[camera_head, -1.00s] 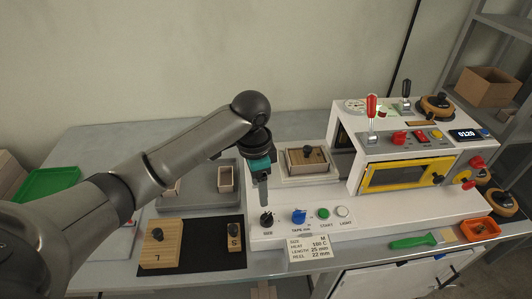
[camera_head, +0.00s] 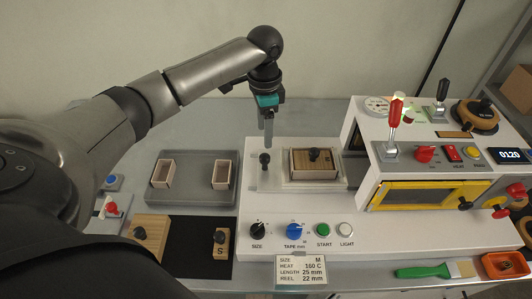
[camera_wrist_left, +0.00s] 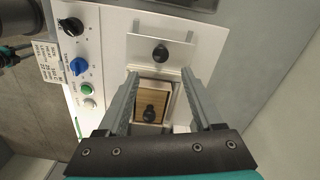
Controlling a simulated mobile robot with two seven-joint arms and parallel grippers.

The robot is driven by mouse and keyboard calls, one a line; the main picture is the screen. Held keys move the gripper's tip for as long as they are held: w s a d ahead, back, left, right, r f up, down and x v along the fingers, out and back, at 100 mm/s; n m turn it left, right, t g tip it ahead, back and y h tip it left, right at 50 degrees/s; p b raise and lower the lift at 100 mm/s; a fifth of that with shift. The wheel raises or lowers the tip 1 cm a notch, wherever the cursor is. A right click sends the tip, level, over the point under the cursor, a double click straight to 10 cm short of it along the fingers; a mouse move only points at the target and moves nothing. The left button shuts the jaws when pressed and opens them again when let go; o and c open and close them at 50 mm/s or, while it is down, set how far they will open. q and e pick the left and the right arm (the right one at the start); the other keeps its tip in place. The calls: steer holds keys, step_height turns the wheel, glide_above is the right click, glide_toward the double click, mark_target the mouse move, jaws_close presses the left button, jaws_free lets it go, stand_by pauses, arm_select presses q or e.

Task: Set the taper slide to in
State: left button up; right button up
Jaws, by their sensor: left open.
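The taper slide appears to be the pale plate (camera_head: 273,179) on the machine's left deck, with an upright black knob (camera_head: 264,160) at its left end. A framed wooden block (camera_head: 314,164) with its own black knob sits at its right, just left of the machine's opening. In the left wrist view the slide's knob (camera_wrist_left: 160,53) shows just beyond the fingertips, and the wooden block (camera_wrist_left: 152,98) between the fingers. My left gripper (camera_head: 268,143) is open and empty, pointing down near the slide's knob; contact cannot be told. My right gripper is not seen.
The white housing (camera_head: 365,150) with a red-handled lever (camera_head: 396,110) stands right of the slide. SIZE (camera_head: 257,230) and blue TAPE (camera_head: 294,232) knobs line the front. A grey tray (camera_head: 194,185) with two small boxes lies left.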

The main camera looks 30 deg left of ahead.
mark_target(265, 155)
arm_select(q)
step_height(265, 155, down, 8)
steer(key=shift+f+b, duration=0.1)
steer(key=shift+b, duration=0.45)
steer(key=shift+w+f, duration=0.1)
steer(key=shift+f, duration=0.45)
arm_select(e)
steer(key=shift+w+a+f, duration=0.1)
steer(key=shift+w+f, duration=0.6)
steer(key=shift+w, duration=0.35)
arm_select(q)
steer(key=shift+c, duration=0.4)
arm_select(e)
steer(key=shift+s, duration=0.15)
arm_select(q)
jaws_close()
